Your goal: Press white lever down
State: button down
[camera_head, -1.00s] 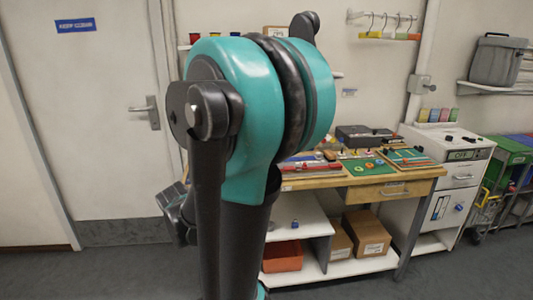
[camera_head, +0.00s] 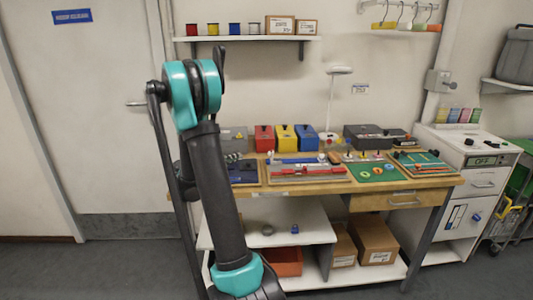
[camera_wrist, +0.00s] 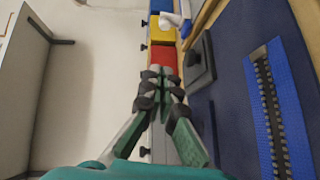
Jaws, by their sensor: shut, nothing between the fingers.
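A small white rounded piece (camera_wrist: 173,19) shows near the top of the wrist view, beside the blue and yellow boxes; I cannot tell whether it is the white lever. In the head view, a small whitish piece (camera_head: 270,156) shows on the bench in front of the red box; whether it is the lever is unclear too. My gripper (camera_wrist: 160,74) is shut and empty in the wrist view. Its fingertips appear just before the red box (camera_wrist: 165,62), apart from the white piece. In the head view my arm hides the gripper.
The workbench (camera_head: 300,188) carries red, yellow and blue boxes (camera_head: 285,138), a lamp (camera_head: 339,71) and several task boards. A zipper on blue cloth (camera_wrist: 272,110) lies right in the wrist view. A wall shelf (camera_head: 247,38) hangs above; a white cabinet (camera_head: 470,182) stands right.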

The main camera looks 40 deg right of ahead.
dwell(0.3)
jog(key=x, duration=0.9)
jog(key=shift+d, duration=0.3)
jog(key=shift+s+d+f, duration=0.1)
jog(key=shift+s+d, duration=0.25)
jog(key=shift+d, duration=0.2)
jog(key=shift+s+d+f, duration=0.1)
jog(key=shift+s+d, duration=0.2)
jog(key=shift+d, duration=0.2)
jog(key=shift+s+d+f, duration=0.15)
jog(key=shift+s+d, duration=0.3)
jog(key=shift+d, duration=0.2)
